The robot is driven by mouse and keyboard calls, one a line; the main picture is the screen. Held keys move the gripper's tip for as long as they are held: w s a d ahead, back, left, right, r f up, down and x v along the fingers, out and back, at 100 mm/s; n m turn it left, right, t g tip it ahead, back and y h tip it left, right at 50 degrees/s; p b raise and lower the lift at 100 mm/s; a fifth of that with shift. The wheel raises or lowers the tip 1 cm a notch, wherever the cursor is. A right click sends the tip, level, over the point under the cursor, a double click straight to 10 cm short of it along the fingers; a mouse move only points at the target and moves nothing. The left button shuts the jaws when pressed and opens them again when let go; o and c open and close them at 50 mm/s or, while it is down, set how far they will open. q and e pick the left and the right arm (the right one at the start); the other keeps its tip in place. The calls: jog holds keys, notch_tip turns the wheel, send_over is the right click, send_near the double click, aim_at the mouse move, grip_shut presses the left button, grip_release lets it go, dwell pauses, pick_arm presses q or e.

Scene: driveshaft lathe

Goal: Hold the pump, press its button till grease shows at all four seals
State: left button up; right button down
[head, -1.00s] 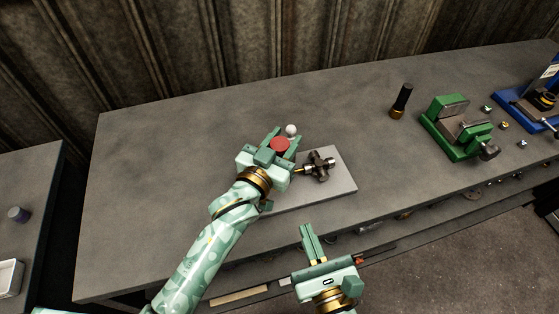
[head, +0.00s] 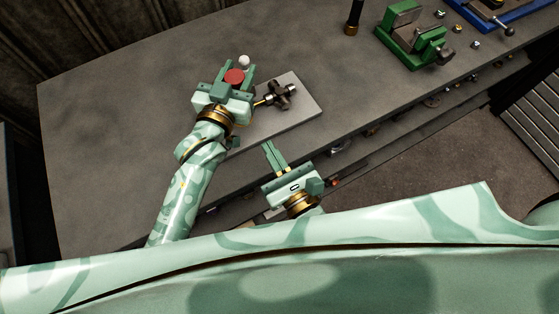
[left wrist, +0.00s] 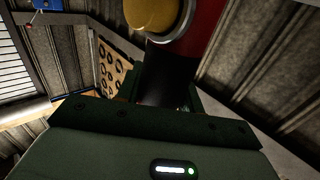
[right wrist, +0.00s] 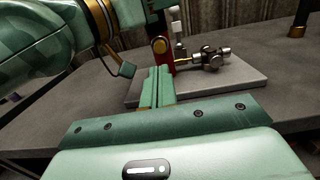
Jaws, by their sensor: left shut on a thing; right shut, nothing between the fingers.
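The red pump shows in the head view (head: 233,77) as a round red top between the fingers of my left gripper (head: 238,72), which is shut on it. Its red body (right wrist: 171,62) and round yellow button (right wrist: 160,45) show in the right wrist view; the button (left wrist: 155,12) is also at the top of the left wrist view. A thin brass nozzle reaches from the pump towards the metal cross joint (head: 283,95) on a grey plate (head: 300,116). My right gripper (head: 268,145) is shut and empty, in front of the pump and apart from it. Grease at the seals is too small to tell.
A white ball-like knob (head: 244,61) shows just behind the pump. A green vise (head: 410,38), a black-and-brass cylinder (head: 353,18) and a blue-based device (head: 487,14) stand at the back right. The bench left of my left arm is clear.

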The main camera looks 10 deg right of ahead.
pick_arm(q)
jog(key=shift+f, duration=0.2)
pick_arm(e)
jog(key=x, duration=0.8)
jog(key=shift+w, duration=0.1)
pick_arm(q)
jog(key=shift+s+d, duration=0.1)
jog(key=shift+d, duration=0.05)
pick_arm(e)
jog(key=shift+x, duration=1.2)
jog(key=shift+r, duration=0.15)
jog(key=v, duration=1.4)
jog(key=shift+f, duration=0.3)
pick_arm(q)
jog(key=o, duration=2.2)
jog(key=shift+r, duration=0.2)
